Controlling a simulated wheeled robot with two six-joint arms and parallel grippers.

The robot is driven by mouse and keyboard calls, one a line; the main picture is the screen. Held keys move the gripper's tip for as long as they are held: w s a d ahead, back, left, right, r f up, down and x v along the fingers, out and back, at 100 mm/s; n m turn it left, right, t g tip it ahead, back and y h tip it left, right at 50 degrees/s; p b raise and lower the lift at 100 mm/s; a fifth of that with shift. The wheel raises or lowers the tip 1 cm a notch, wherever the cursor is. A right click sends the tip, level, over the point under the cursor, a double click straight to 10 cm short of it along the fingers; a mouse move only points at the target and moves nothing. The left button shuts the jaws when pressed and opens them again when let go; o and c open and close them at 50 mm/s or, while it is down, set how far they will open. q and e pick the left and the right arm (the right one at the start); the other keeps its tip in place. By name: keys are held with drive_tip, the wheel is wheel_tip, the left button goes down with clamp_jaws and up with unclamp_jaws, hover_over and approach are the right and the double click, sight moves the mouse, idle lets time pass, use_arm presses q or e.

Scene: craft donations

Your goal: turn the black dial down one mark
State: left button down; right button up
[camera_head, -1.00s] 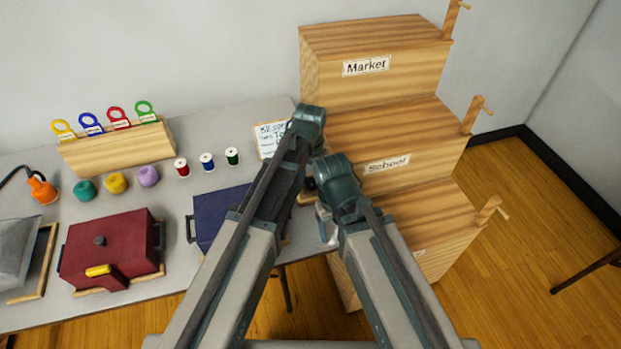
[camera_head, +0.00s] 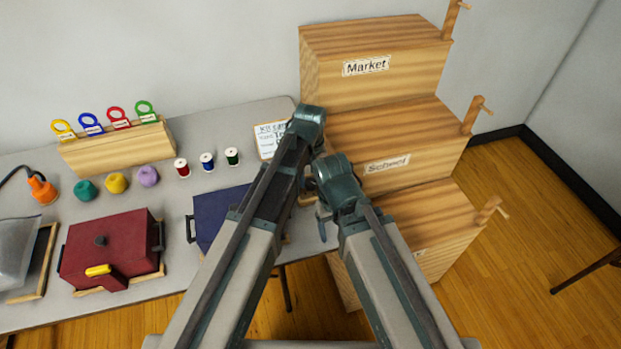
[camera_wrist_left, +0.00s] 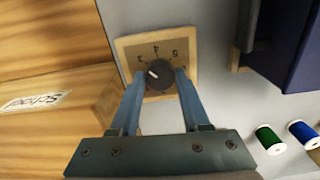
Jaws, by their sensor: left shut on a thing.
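The black dial (camera_wrist_left: 160,75) sits on a square, wood-framed plate (camera_wrist_left: 124,46) marked with numbers, among them 3, 4 and 5. Its white pointer is turned to the upper left in the left wrist view, towards the side of the 3; the exact mark is hard to tell. My left gripper (camera_wrist_left: 161,73) is shut on the dial, one blue finger on each side. In the head view the dial is hidden by my arms. My right arm reaches in from the right there, but its gripper does not show clearly.
Stepped wooden boxes (camera_head: 375,35) labelled Market and School stand close on the right. A dark blue box (camera_head: 217,215) is beside the dial plate. A red box (camera_head: 105,250), thread spools (camera_head: 207,161) and yarn balls (camera_head: 116,182) are farther left. A paper card (camera_head: 268,139) stands behind.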

sight(310, 182)
use_arm(q)
drive_tip(key=shift+n, duration=0.4)
drive_tip(key=shift+c, duration=1.8)
unclamp_jaws()
drive_tip(key=shift+r, duration=0.1)
use_arm(e)
drive_tip(key=shift+r, duration=0.1)
use_arm(q)
wheel_tip(310, 182, up, 14)
drive_tip(key=p, duration=1.3)
drive_tip(key=shift+f+p, duration=0.2)
drive_tip(key=shift+p, duration=0.2)
use_arm(e)
wheel_tip(310, 182, up, 14)
drive_tip(key=shift+f, duration=0.2)
